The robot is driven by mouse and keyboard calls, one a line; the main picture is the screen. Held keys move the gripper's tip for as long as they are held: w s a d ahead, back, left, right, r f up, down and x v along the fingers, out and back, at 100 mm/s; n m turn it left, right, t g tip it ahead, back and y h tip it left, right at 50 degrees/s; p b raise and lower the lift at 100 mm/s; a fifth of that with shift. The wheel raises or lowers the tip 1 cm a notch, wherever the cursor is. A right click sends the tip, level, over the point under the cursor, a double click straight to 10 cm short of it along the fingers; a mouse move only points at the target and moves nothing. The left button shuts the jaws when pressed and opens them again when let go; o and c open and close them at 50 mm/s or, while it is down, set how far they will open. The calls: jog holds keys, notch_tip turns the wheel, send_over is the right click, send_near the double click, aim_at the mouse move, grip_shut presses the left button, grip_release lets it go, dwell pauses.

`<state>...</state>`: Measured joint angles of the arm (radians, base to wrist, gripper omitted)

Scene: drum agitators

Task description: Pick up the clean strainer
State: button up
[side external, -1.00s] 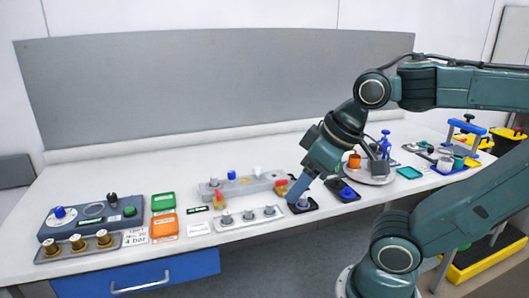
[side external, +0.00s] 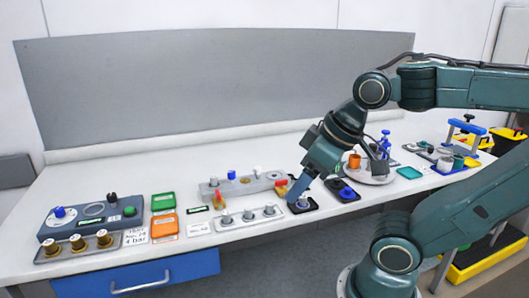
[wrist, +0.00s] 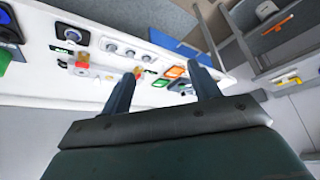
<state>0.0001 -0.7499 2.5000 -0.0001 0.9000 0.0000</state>
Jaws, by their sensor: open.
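My gripper (side external: 292,199) is open, with its blue fingers pointing down at the front of the bench. Its tips are close to a small black square pad (side external: 313,206) that bears a grey round part (side external: 303,202). I cannot tell whether the fingers touch that part. In the wrist view, the two fingers of my gripper (wrist: 162,70) stand wide apart with nothing held between them. A pale tray (side external: 268,219) to the left bears three grey round parts (side external: 248,215). I cannot tell which part is the clean strainer; the labels are too small to read.
A grey block (side external: 243,187) with red and yellow pieces stands behind the tray. Another black pad (side external: 340,184) with a blue part lies to the right. Green (side external: 163,201) and orange (side external: 164,225) boxes and a control box (side external: 92,219) stand left.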

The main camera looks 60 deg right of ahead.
dwell(0.3)
jog(key=c, duration=0.3)
jog(key=shift+w, duration=0.1)
jog(key=w+d+r+m+g+y, duration=0.1)
jog(key=w+d+m+g+y, duration=0.15)
jog(key=w+m, duration=0.9)
jog(key=w+d+f+m+g+y, duration=0.2)
jog(key=w+d+f+m, duration=0.4)
jog(key=w+d, duration=0.5)
notch_tip(320, 180, down, 2)
jog(key=shift+w+f+g, duration=0.1)
jog(key=shift+w+g, duration=0.05)
jog(key=shift+g, duration=0.4)
